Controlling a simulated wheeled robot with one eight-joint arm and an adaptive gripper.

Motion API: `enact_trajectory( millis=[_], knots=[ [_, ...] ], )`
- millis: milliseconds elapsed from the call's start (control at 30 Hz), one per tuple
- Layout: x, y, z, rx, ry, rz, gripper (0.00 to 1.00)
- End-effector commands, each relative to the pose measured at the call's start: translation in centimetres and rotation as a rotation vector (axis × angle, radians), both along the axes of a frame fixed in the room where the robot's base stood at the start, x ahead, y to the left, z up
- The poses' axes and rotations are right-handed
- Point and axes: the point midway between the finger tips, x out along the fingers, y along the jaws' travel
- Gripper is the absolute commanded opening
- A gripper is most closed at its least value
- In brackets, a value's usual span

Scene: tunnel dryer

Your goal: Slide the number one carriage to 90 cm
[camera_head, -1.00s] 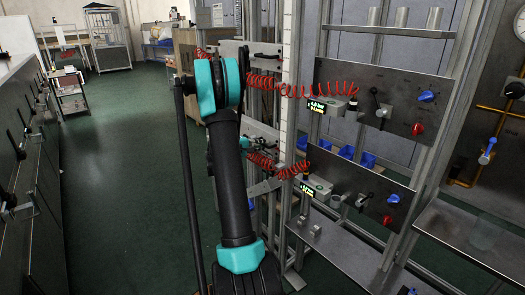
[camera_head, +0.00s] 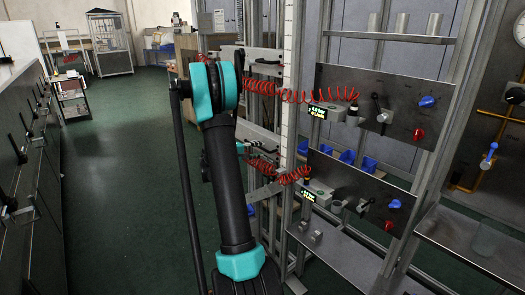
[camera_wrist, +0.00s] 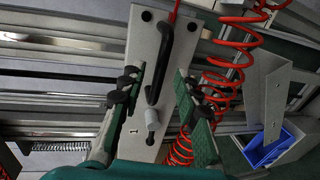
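In the wrist view a pale grey carriage plate (camera_wrist: 146,65) fills the middle, with a black bar handle (camera_wrist: 160,62) and a grey round knob (camera_wrist: 152,118) below it. I cannot tell whether either finger touches.
Red coiled hoses run beside the carriage (camera_wrist: 232,55) and to the valve panels (camera_head: 385,105) at right. A blue bin (camera_wrist: 268,147) and a bent grey bracket (camera_wrist: 266,95) are close at right in the wrist view. The green floor (camera_head: 125,150) is open at left.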

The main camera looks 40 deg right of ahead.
Motion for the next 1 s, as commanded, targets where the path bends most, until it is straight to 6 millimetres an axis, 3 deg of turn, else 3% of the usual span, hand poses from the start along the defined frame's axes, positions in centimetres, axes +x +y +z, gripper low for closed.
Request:
enact_trajectory(
  millis=[200, 400, 600, 1000],
  knots=[
    [-0.3, 4.6, 1.0, 0.000, 0.001, 0.004, 0.32],
    [-0.5, 7.6, 1.6, 0.000, 0.000, 0.003, 0.32],
    [-0.6, 8.7, 1.9, 0.000, 0.001, 0.002, 0.32],
    [-0.7, 8.8, 1.9, 0.000, 0.000, 0.001, 0.32]
  ],
)
